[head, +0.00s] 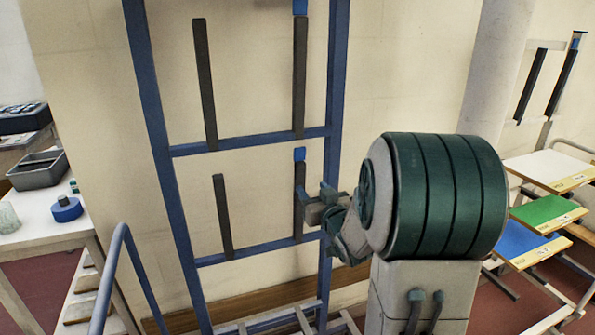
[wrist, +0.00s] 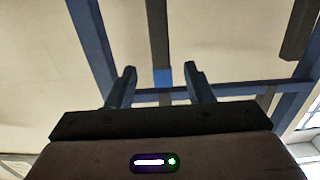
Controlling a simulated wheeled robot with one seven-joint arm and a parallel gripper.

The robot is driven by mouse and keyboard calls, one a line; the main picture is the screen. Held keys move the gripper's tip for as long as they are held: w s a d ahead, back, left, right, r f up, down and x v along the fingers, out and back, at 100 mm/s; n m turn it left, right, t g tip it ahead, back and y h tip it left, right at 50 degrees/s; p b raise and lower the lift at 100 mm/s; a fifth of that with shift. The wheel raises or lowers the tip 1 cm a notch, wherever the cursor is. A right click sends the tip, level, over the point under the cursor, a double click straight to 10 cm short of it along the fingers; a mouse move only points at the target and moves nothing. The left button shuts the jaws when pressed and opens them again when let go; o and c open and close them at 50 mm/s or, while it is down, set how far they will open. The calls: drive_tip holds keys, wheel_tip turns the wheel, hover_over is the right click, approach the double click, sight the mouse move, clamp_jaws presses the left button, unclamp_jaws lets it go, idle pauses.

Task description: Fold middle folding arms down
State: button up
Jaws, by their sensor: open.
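A blue-framed rack (head: 158,110) stands against the wall, with dark folding arms upright in two visible rows. The upper row has a left arm (head: 205,85) and a blue-tipped right arm (head: 299,80). The lower row has a left arm (head: 222,215) and a blue-tipped right arm (head: 299,200). I cannot tell which row is the middle. My gripper (head: 320,203) is open, beside the lower right arm in the head view. In the wrist view, a dark arm (wrist: 157,35) with a blue tip lines up between my gripper's fingers (wrist: 161,68); contact is unclear.
Blue crossbars (head: 250,140) and side posts frame the arms. A blue rail (head: 112,270) stands front left. A white table (head: 50,225) with a grey bin (head: 38,171) is at left. Coloured trays (head: 520,240) stand at right beside a pillar (head: 492,75).

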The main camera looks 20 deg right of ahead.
sight(298, 170)
drive_tip(key=w+p, duration=0.2)
drive_tip(key=w, duration=1)
clamp_jaws()
